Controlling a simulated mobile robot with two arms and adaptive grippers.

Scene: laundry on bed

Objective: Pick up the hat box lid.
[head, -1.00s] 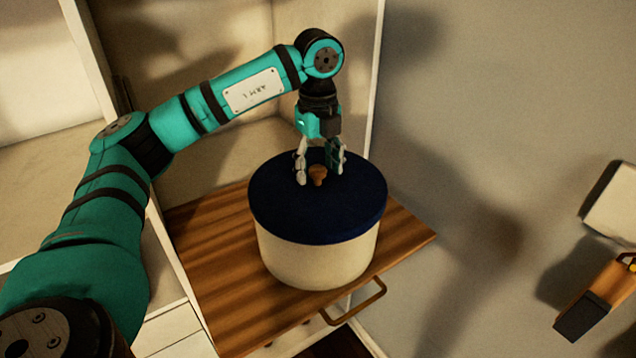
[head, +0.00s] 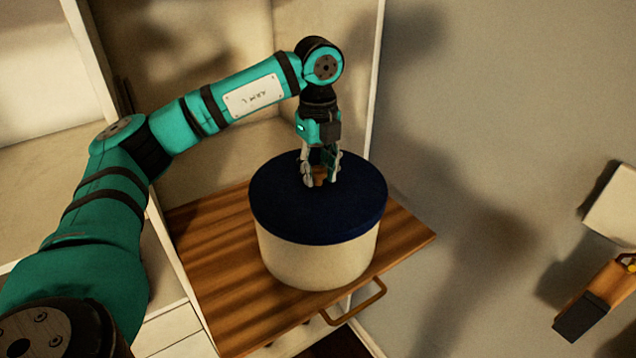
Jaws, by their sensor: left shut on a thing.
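The hat box lid (head: 315,218) is round and dark blue, with a small brown knob (head: 320,174) at its top. It sits level on the cream hat box (head: 315,263), with no gap visible between them. My left gripper (head: 321,182) points straight down over the lid, and its fingers are shut on the knob from both sides. The fingers partly hide the knob. My right gripper is not in view.
A cream shelf unit (head: 180,325) is at the left and behind. A plain wall is at the right, with a wood-and-black object (head: 590,303) and a pale block (head: 612,217).

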